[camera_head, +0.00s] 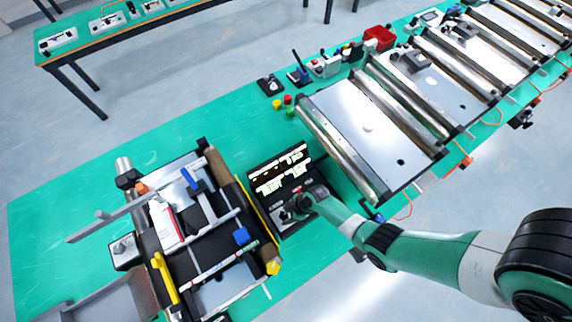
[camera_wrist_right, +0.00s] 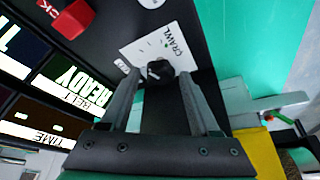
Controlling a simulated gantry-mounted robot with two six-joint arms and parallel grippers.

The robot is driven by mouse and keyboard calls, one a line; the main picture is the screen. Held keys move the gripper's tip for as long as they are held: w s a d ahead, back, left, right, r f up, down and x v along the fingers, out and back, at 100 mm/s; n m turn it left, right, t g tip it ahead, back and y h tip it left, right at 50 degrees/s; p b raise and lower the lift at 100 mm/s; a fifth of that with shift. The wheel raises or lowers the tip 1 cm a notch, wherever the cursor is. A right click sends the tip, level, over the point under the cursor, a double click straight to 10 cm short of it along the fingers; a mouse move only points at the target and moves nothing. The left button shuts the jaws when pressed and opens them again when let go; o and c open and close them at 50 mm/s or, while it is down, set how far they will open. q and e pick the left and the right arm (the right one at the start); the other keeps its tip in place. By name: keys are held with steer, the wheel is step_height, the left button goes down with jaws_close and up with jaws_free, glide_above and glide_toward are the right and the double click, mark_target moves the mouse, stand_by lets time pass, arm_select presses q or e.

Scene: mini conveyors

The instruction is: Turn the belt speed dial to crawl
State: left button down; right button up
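The belt speed dial (camera_wrist_right: 160,71) is a small black knob on a white plate (camera_wrist_right: 181,22) printed CRAWL, in the right wrist view. My right gripper (camera_wrist_right: 161,76) has one finger on each side of the knob, with a slight gap showing, so it looks open around it. A pale mark shows on the knob; its exact setting is hard to read. In the head view my right gripper (camera_head: 287,212) is down at the control panel (camera_head: 259,161) and hides the dial. My left gripper is in neither view.
A red button (camera_wrist_right: 73,18) and lit displays reading READY (camera_wrist_right: 80,80) and TIME lie beside the dial. In the head view a black-framed machine (camera_head: 205,222) stands left of the panel, and roller conveyors (camera_head: 365,130) stand to the right. Green table surface (camera_head: 75,200) is clear at far left.

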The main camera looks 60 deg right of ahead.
jaws_close()
steer(key=shift+a+m, duration=0.1)
steer(key=shift+m, duration=0.2)
steer(key=m+h+p, duration=0.1)
steer(key=m, duration=0.1)
steer(key=shift+s+a+m+t, duration=0.1)
steer(key=shift+m+t, duration=0.2)
steer(key=m+h, duration=0.1)
steer(key=m, duration=0.2)
steer(key=shift+a, duration=0.2)
steer(key=m+h, duration=0.1)
steer(key=m, duration=0.2)
steer(key=shift+a+h, duration=0.1)
steer(key=shift+h, duration=0.2)
steer(key=shift+a+m+h+b, duration=0.1)
steer(key=shift+m+h+b, duration=0.5)
steer(key=shift+m, duration=1.1)
